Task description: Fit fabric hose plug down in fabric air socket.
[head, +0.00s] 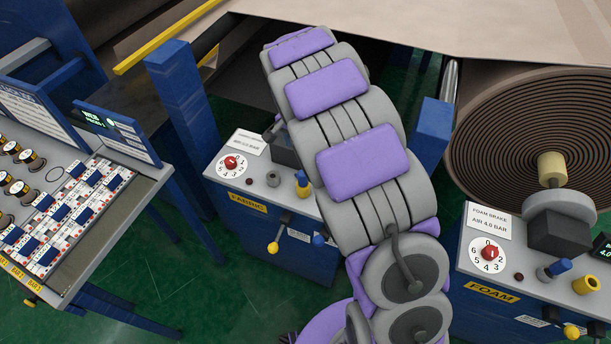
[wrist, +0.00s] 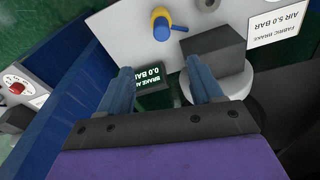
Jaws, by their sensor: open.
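The fabric air station (head: 248,197) stands behind my arm in the head view. On its panel are a yellow fitting (head: 302,184) and a grey ring-shaped fitting (head: 273,179). In the wrist view a blue-ended piece (wrist: 162,32) shows at the yellow fitting (wrist: 160,15); I cannot tell surely which part is the hose plug and which the air socket. My gripper (wrist: 160,66) is open, with nothing between its fingers, pointing toward the panel and apart from both fittings. My gripper is hidden behind my arm in the head view.
A dark block (wrist: 214,58) on a round base lies close by the right finger. A lit display (wrist: 153,77) shows between the fingers. The foam station (head: 500,285) stands at right, a switch console (head: 75,205) at left, and a blue post (head: 183,105) beside the fabric station.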

